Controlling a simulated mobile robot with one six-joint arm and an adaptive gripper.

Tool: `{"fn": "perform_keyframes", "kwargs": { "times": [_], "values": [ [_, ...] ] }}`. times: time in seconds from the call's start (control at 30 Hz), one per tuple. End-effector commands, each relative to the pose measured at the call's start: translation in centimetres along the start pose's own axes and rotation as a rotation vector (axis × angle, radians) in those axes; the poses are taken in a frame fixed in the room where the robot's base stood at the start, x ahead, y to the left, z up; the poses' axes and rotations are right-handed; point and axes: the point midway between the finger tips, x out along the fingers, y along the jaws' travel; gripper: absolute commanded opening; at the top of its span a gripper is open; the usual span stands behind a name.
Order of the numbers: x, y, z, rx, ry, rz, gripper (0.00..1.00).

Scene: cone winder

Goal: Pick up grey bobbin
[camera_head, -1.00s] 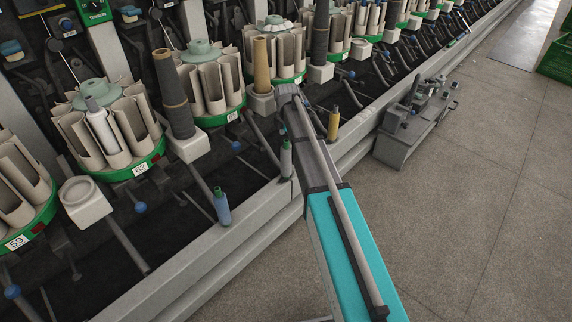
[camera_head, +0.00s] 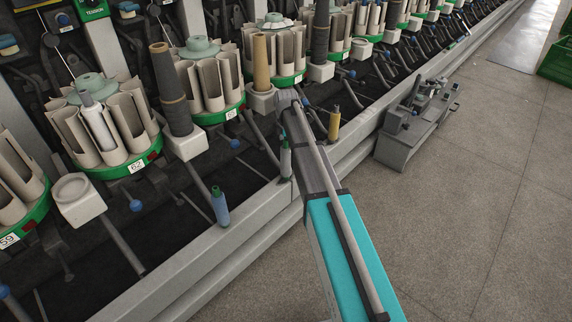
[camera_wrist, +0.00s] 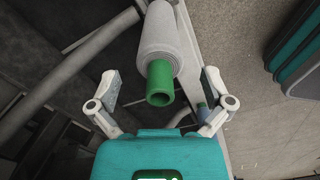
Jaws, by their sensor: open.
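The grey bobbin (camera_wrist: 160,40) is a pale grey yarn package on a green tube (camera_wrist: 160,84). In the wrist view its green end points towards my gripper. My gripper (camera_wrist: 161,78) is open, with one finger on each side of the green end and a gap on both sides. Nothing is held. In the head view the grey bobbin (camera_head: 285,160) stands upright at the machine's front rail, just left of my arm. My gripper is hidden there.
A blue bobbin (camera_head: 221,207) stands left along the rail and a yellow one (camera_head: 333,124) to the right. Grey bars (camera_wrist: 100,32) cross beside the bobbin. Winding units with cream pockets (camera_head: 121,128) line the machine. A grey cart (camera_head: 412,132) stands on open floor at right.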

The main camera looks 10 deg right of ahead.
Motion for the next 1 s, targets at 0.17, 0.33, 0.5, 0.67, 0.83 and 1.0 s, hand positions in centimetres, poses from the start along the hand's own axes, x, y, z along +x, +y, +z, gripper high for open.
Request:
{"fn": "perform_keyframes", "kwargs": {
  "times": [0.17, 0.33, 0.5, 0.67, 0.83, 1.0],
  "values": [
    [1.7, 0.0, 0.0, 0.0, 0.0, 0.0, 1.0],
    [2.3, 0.0, 0.0, 0.0, 0.0, 0.0, 1.0],
    [2.4, 0.0, 0.0, 0.0, 0.0, 0.001, 1.0],
    [2.3, 0.0, 0.0, 0.0, 0.0, 0.001, 1.0],
    [2.3, 0.0, 0.0, 0.001, 0.0, 0.0, 1.0],
    [2.3, 0.0, 0.0, 0.001, 0.0, 0.0, 0.98]
  ]
}}
